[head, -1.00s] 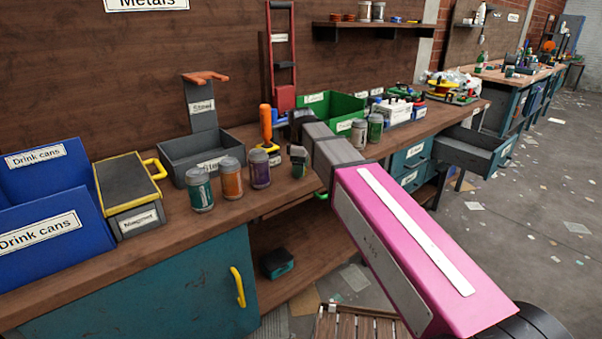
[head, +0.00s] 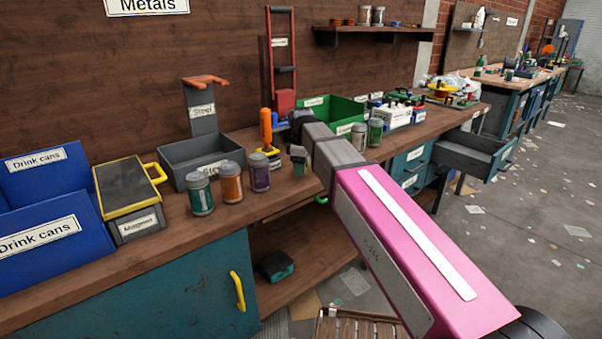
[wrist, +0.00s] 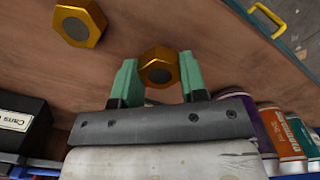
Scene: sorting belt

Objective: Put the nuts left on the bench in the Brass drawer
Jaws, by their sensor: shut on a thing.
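In the wrist view, my gripper (wrist: 158,62) has its green fingers shut on a gold hexagonal nut (wrist: 159,72) with a dark centre. A second, similar gold nut (wrist: 80,24) lies apart on the wooden bench (wrist: 215,50), up and to the left of the held one. I cannot tell whether the held nut still touches the bench. In the head view my pink arm hides most of the gripper and both nuts. An open grey drawer (head: 470,151) sticks out at the bench's right end; its label is too small to read.
Three cans, teal (head: 199,195), orange (head: 231,182) and purple (head: 259,172), stand left of my gripper. Behind them are a grey steel bin (head: 180,155) and an orange-handled tool (head: 266,130). Two more cans (head: 375,132) and a green bin (head: 345,108) stand to the right.

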